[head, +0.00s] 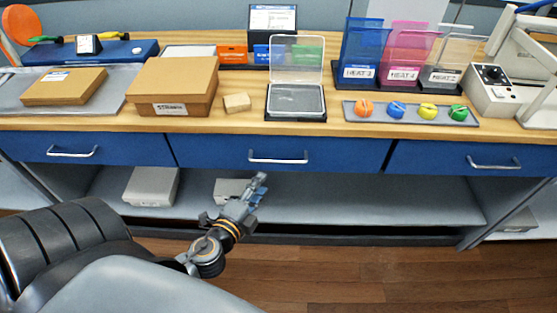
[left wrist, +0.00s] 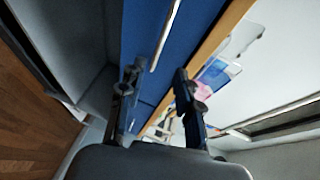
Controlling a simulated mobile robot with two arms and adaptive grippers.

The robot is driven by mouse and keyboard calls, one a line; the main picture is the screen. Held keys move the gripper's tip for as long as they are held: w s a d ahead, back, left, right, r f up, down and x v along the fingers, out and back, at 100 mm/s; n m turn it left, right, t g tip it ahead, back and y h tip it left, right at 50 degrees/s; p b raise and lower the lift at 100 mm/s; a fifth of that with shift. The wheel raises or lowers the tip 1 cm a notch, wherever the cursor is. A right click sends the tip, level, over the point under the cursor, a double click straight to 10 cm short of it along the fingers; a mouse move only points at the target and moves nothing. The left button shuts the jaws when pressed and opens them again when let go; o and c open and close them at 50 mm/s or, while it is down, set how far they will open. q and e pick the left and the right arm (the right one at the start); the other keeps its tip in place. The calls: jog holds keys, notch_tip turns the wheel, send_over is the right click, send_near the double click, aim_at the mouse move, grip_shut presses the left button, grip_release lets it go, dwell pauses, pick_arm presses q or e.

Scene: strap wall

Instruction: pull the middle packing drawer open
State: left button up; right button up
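The middle drawer (head: 340,153) is blue and its front looks level with the drawers on either side. Its silver bar handle (head: 278,158) runs across the front. My left gripper (head: 257,188) is below the handle in the head view, apart from it in the picture. In the left wrist view my left gripper (left wrist: 157,76) is open, its two dark fingers spread with nothing between them. A silver handle (left wrist: 166,36) on a blue front (left wrist: 195,28) lies ahead, beyond the fingertips. My right gripper is in neither view.
Other blue drawers (head: 85,149) (head: 470,157) flank the middle one. Pale boxes (head: 150,187) stand on the shelf below. The floor in front is clear.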

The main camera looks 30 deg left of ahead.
aim_at(279, 162)
pick_arm(q)
jog(key=p+x, duration=0.2)
jog(key=x, duration=1)
jog(key=shift+w, duration=0.25)
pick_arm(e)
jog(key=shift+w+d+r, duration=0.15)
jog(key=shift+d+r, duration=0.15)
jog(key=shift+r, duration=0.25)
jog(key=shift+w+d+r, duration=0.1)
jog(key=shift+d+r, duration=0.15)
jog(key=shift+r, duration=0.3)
pick_arm(q)
grip_shut()
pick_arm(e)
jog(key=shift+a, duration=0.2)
